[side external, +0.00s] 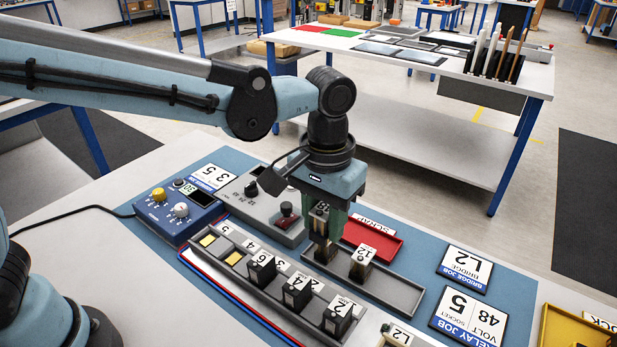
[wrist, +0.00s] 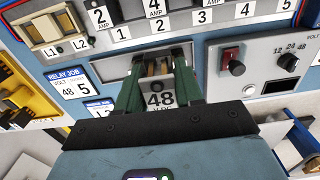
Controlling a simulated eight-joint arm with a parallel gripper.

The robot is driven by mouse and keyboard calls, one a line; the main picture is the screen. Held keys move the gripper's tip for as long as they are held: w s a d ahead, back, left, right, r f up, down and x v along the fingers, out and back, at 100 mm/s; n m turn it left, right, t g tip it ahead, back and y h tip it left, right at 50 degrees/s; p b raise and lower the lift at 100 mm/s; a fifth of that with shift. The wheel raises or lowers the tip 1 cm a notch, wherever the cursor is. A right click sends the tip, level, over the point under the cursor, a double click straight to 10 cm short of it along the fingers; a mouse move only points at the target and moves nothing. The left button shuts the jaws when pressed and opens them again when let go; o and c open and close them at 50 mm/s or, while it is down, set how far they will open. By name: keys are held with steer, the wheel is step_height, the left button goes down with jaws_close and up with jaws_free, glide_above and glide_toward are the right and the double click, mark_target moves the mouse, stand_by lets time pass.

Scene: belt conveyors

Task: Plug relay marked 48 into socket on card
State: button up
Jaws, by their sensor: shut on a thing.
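My gripper (side external: 323,250) points down over the grey parts tray (side external: 395,292) in the side view. In the wrist view its green fingers (wrist: 160,75) are shut on the relay marked 48 (wrist: 161,99), whose label faces the camera. I cannot tell whether the relay still touches the tray. The relay marked 12 (side external: 361,264) stands upright in the tray, just right of my gripper. The relay job card (side external: 468,316) reads 48 volt, socket 5; it also shows in the wrist view (wrist: 73,84). The numbered socket row (side external: 247,244) lies left of the tray; its label 5 (wrist: 286,4) is at the top edge of the wrist view.
Several black numbered blocks (side external: 297,290) stand in the socket row. A grey box with a red switch (side external: 286,217) and a blue control box (side external: 179,212) stand behind it. A red tray (side external: 386,241) is close behind my gripper. A yellow tray (side external: 575,330) is at the right.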

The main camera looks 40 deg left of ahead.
steer(key=s+a+f, duration=0.1)
steer(key=s+a, duration=0.2)
steer(key=a, duration=0.8)
steer(key=s+a+f, duration=0.1)
steer(key=s+a, duration=0.2)
steer(key=a, duration=0.9)
steer(key=shift+s+f, duration=0.2)
steer(key=shift+f, duration=3.35)
steer(key=shift+f, duration=0.6)
steer(key=o, duration=1.1)
steer(key=shift+c, duration=0.2)
